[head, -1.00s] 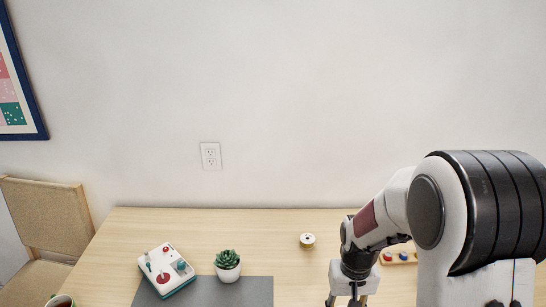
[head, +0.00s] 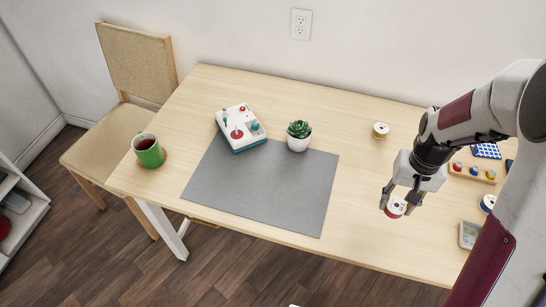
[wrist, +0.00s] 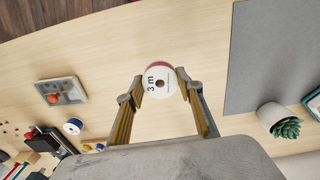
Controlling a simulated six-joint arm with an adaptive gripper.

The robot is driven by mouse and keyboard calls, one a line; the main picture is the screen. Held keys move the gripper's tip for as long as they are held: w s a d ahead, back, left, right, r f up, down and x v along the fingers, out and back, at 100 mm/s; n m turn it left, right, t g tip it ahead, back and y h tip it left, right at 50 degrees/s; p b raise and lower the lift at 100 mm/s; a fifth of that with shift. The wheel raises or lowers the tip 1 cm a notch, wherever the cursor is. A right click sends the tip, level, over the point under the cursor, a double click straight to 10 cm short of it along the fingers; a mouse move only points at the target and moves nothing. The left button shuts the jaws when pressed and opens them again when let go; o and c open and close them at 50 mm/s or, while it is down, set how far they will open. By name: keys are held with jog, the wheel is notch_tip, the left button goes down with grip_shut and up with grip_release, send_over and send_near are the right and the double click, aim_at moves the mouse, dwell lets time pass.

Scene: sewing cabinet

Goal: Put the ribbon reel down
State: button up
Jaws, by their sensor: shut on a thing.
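The ribbon reel (head: 396,208) has a white face and a red ribbon edge; in the wrist view the reel (wrist: 159,82) shows "3 m" printed on its face. My gripper (head: 400,199) is shut on it, with one finger on each side of the reel. In the wrist view my gripper (wrist: 160,88) has the reel between its fingertips. The reel is over the pale wooden table (head: 345,225), right of the grey mat. I cannot tell whether it touches the tabletop.
The grey mat (head: 250,190) lies to the left, with a potted succulent (head: 299,140) and a white-and-teal box (head: 240,127) at its far edge. A gold-rimmed spool (head: 380,130) stands behind. A wooden rack (head: 472,173), blue reel (head: 488,203) and grey tray (head: 469,235) are right.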

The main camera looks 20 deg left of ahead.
jog(key=w+a+f+n, duration=0.15)
jog(key=a+n, duration=0.25)
jog(key=a, duration=1.3)
notch_tip(320, 180, up, 3)
jog(key=m, duration=0.2)
send_over(279, 188)
jog(key=shift+f, duration=3.15)
jog(key=shift+f, duration=1.85)
